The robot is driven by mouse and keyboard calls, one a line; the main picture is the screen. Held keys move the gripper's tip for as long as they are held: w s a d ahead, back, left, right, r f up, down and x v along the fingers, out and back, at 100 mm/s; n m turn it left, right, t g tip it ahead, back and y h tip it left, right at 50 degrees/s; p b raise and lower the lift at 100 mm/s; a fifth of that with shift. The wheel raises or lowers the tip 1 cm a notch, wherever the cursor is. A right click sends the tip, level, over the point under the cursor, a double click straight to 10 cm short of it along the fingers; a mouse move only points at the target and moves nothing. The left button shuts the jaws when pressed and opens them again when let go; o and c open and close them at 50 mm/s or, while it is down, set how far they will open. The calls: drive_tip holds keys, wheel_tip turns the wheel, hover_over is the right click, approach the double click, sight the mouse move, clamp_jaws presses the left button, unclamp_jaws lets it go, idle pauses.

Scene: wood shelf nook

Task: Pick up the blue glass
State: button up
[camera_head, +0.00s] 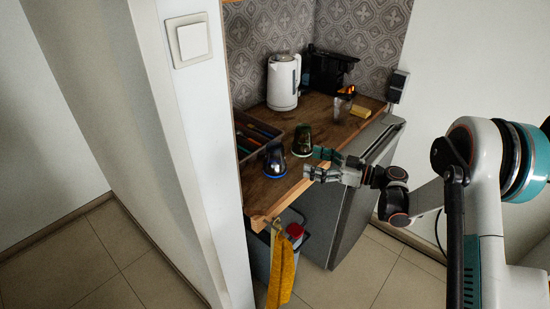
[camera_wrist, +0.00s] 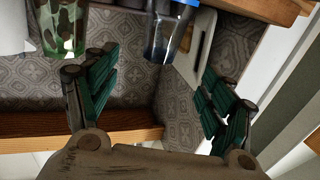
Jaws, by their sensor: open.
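The blue glass (camera_head: 275,162) stands near the front left of the wooden counter, dark and clear with a blue rim on the counter. In the wrist view, which looks upside down, the blue glass (camera_wrist: 165,35) is at the top centre. My gripper (camera_head: 317,163) is open and empty, to the right of the blue glass and apart from it. In the wrist view my gripper (camera_wrist: 160,82) has its two green-padded fingers spread wide, with the blue glass beyond them and roughly between them. No contact shows.
A green camouflage glass (camera_head: 302,140) stands close behind and right of the blue glass; it also shows in the wrist view (camera_wrist: 62,25). A cutlery tray (camera_head: 246,150), white kettle (camera_head: 283,83), dark coffee machine (camera_head: 327,70) and yellow sponge (camera_head: 361,111) are farther back. A wall edge stands left.

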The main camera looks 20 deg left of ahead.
sight(283, 154)
drive_tip(key=a+b, duration=0.1)
drive_tip(key=a, duration=0.6)
drive_tip(key=shift+w+a+f+b, duration=0.2)
drive_tip(key=shift+a+b, duration=0.15)
drive_tip(key=shift+b, duration=0.05)
drive_tip(key=shift+w+a+b, duration=0.15)
drive_tip(key=shift+a+b, duration=1.05)
drive_tip(key=shift+a, duration=1.6)
drive_tip(key=shift+a+r, duration=0.15)
drive_tip(key=shift+a, duration=0.15)
drive_tip(key=c, duration=1.3)
